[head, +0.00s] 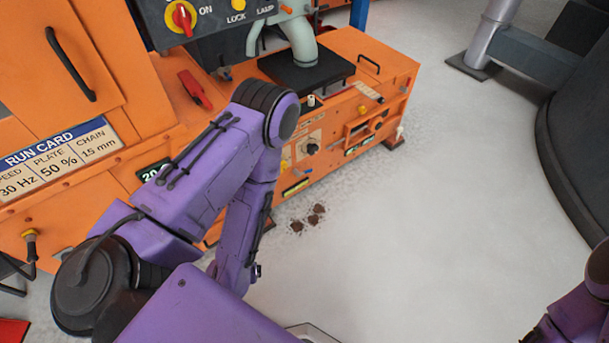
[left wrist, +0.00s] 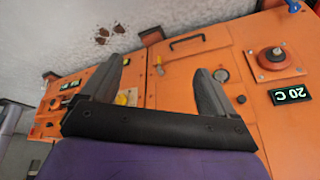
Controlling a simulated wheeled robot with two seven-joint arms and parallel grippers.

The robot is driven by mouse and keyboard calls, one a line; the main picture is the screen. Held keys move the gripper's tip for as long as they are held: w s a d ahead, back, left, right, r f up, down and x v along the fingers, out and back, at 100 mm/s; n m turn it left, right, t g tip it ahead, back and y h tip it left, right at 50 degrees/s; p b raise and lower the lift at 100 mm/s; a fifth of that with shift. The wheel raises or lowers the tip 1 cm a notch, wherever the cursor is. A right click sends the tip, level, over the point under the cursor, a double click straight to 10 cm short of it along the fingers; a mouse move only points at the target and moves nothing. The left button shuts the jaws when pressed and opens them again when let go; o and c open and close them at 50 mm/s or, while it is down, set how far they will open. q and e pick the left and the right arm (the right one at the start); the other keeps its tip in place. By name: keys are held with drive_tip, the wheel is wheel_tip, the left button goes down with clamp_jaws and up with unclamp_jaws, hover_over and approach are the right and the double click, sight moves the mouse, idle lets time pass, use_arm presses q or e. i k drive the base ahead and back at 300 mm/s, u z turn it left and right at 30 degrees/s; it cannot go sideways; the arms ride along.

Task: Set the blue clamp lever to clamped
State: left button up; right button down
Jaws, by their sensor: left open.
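My left gripper (left wrist: 163,65) is open in the left wrist view, with its two dark fingers spread and nothing visible between them. It points toward the orange machine (left wrist: 185,75). In the head view my purple left arm crosses in front of this machine (head: 395,62), and the gripper cannot be made out. A small blue part (left wrist: 293,6) is cut off by the top right edge of the left wrist view. I cannot tell whether it is the clamp lever or how it is set. No blue lever shows clearly in the head view. My right gripper is out of view.
A red lever (head: 195,90) and a RUN CARD sign (head: 60,160) are on the machine. A red knob (left wrist: 272,56) sits beside a 20 C display (left wrist: 290,95). Brown clumps (head: 308,218) lie on the floor. The pale floor (head: 430,220) to the right is clear.

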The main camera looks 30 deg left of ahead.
sight(295, 171)
drive_tip(key=u, duration=0.55)
drive_tip(key=i, duration=1.05)
drive_tip(key=z, duration=0.55)
